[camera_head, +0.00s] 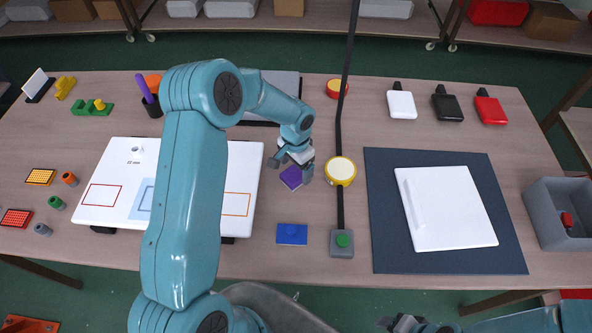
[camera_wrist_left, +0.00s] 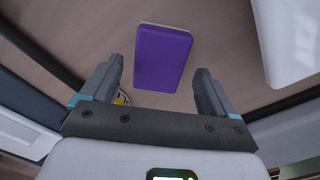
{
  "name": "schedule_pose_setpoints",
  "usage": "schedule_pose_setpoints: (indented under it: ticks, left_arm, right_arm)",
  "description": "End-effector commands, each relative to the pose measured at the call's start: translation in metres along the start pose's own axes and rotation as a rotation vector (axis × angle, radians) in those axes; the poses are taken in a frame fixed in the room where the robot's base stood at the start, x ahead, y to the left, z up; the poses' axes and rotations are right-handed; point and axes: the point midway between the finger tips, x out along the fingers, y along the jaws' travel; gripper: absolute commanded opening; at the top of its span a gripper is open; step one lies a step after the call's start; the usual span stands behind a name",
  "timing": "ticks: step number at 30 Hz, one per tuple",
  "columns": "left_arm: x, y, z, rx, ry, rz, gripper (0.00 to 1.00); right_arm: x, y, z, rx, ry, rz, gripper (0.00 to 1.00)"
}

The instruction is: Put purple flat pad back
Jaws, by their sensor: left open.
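The purple flat pad (camera_head: 291,178) lies on the wooden table just right of the white board, partly hidden by my left gripper. In the left wrist view the purple pad (camera_wrist_left: 162,52) shows whole, ahead of and between the fingers. My left gripper (camera_head: 291,167) is open above it, with a finger to each side in the wrist view and nothing held. The white board (camera_head: 105,205) has red, blue and orange outlined areas, partly hidden behind my left arm. My right gripper (camera_head: 402,324) is only partly in view at the bottom edge.
A blue pad (camera_head: 291,240) lies in front of the purple one. A yellow-rimmed round white item (camera_head: 341,171) and a dark vertical pole (camera_head: 340,130) stand close right of the left gripper. A green-button box (camera_head: 342,246) and dark mat (camera_head: 385,225) lie farther right.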

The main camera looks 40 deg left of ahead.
Motion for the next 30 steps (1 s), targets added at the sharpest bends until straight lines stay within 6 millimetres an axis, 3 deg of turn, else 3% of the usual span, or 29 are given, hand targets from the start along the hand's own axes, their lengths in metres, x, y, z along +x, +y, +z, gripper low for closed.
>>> schedule_pose_setpoints:
  ticks: [6,12,18,30]
  left_arm:
    - [-0.053,0.000,-0.001,0.000,0.005,-0.002,0.89]
    - [-0.087,0.000,-0.001,0.000,0.003,-0.001,0.89]
    - [-0.099,0.001,0.000,0.001,0.000,0.001,0.89]
    - [-0.099,0.001,0.000,0.001,0.000,0.001,0.89]
  right_arm:
    - [0.009,0.003,0.000,0.000,0.000,0.000,0.56]
    - [0.011,0.004,0.000,0.000,0.000,0.000,0.56]
    - [0.012,0.004,0.000,0.000,0.000,0.000,0.56]
    - [0.012,0.004,0.000,0.000,0.000,0.000,0.56]
